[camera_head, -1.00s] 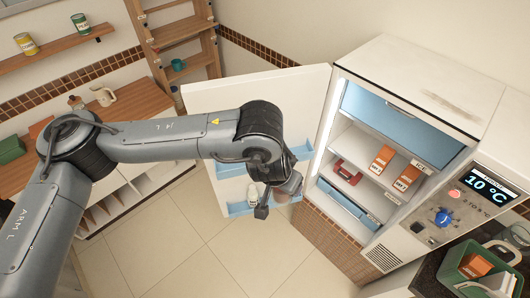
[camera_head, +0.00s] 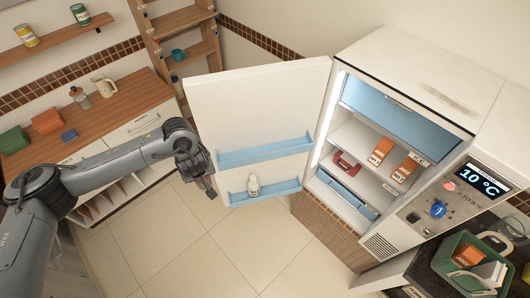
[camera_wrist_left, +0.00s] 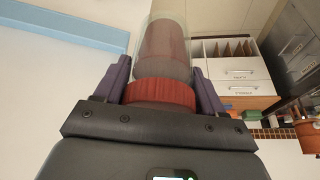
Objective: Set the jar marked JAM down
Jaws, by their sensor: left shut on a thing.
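A glass jar (camera_wrist_left: 165,45) with dark red contents and a ribbed red lid (camera_wrist_left: 160,93) is in my left gripper (camera_wrist_left: 162,85), between its two purple fingers. No JAM marking shows on the part of the jar in view. In the head view my left gripper (camera_head: 207,186) hangs just left of the open fridge door, above the floor. The jar is mostly hidden there by the wrist. My right gripper is not in view.
The fridge door (camera_head: 250,105) stands open, with a white bottle (camera_head: 254,186) on its lower blue shelf. Boxes sit inside the fridge (camera_head: 345,135). The wooden counter (camera_head: 120,105) at left holds green and orange boxes, a blue item, a bottle and a pitcher, with bare space between.

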